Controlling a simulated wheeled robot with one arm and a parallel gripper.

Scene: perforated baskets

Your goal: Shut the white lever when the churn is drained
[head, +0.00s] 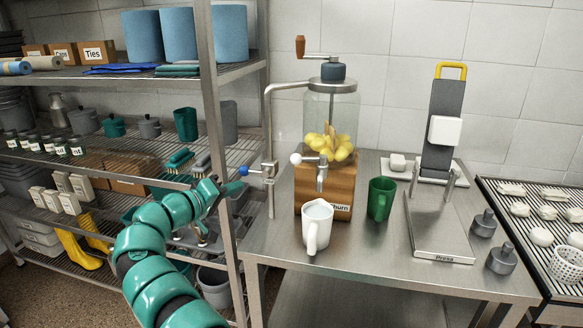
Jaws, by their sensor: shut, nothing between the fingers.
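The churn's clear jar (331,108) stands on a wooden base (340,190) labelled Churn. Yellow lumps lie at its bottom; the glass above them looks clear, and I cannot tell whether liquid lies among them. The white lever (296,159) is a white ball on a short arm, sticking out left of the metal spout (321,178). A white jug (316,226) stands below the spout, with pale contents at its top. My gripper (214,187) is shut and empty, left of the churn and apart from the white lever, near a blue-knobbed lever (244,171) on the pipe.
The metal pipe (267,120) rises between my gripper and the churn. A green mug (381,199) stands right of the base. The press (440,225) and two grey weights (502,258) are farther right. Shelving (211,110) is close behind my arm. The bench front is clear.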

